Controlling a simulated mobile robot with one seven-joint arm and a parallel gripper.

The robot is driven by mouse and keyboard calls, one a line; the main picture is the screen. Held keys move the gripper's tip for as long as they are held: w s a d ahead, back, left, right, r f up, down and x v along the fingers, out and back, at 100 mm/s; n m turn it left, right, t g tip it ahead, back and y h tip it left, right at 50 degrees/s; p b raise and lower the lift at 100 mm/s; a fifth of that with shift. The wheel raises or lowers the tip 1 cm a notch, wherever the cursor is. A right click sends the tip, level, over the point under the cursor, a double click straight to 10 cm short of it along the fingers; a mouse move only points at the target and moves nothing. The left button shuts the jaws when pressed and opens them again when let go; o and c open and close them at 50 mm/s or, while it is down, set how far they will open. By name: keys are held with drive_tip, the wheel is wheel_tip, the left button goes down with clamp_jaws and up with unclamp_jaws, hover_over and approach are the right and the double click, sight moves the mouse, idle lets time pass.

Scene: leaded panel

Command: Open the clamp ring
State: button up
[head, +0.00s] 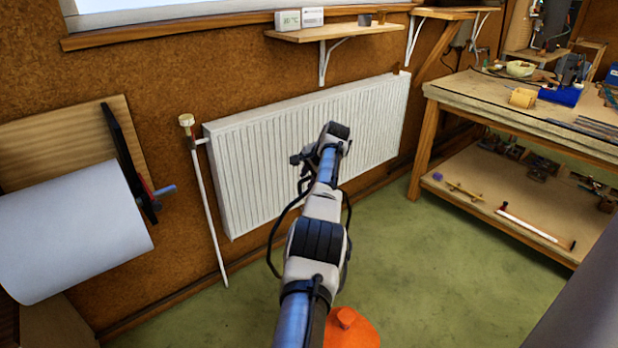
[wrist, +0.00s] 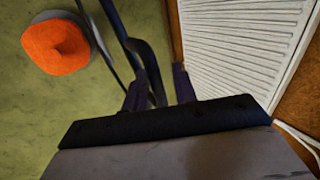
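I cannot make out a clamp ring in either view. My gripper (wrist: 160,88) shows in the wrist view with its two dark fingers apart and nothing seen held between them. A dark curved bar or cable passes behind the left finger. In the head view my arm reaches out in front of the white radiator (head: 245,175), and the fingers are too small to tell there. The radiator also shows at the right of the wrist view (wrist: 240,45).
An orange rounded thing (head: 352,328) shows beside my arm; a similar one (wrist: 55,47) is in the wrist view. A wooden workbench (head: 470,95) with tools stands right. A large white roll (head: 75,230) is left, near a thin white pipe (head: 205,210). Green floor between is clear.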

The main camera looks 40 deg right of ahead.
drive_tip(key=shift+f, duration=0.15)
drive_tip(key=shift+s+d+r, duration=0.15)
drive_tip(key=shift+s+r, duration=0.15)
drive_tip(key=shift+r, duration=0.3)
drive_tip(key=b+v, duration=0.3)
drive_tip(key=v, duration=0.9)
drive_tip(key=shift+s+r+b, duration=0.2)
drive_tip(key=shift+r+b, duration=0.1)
drive_tip(key=shift+r, duration=0.05)
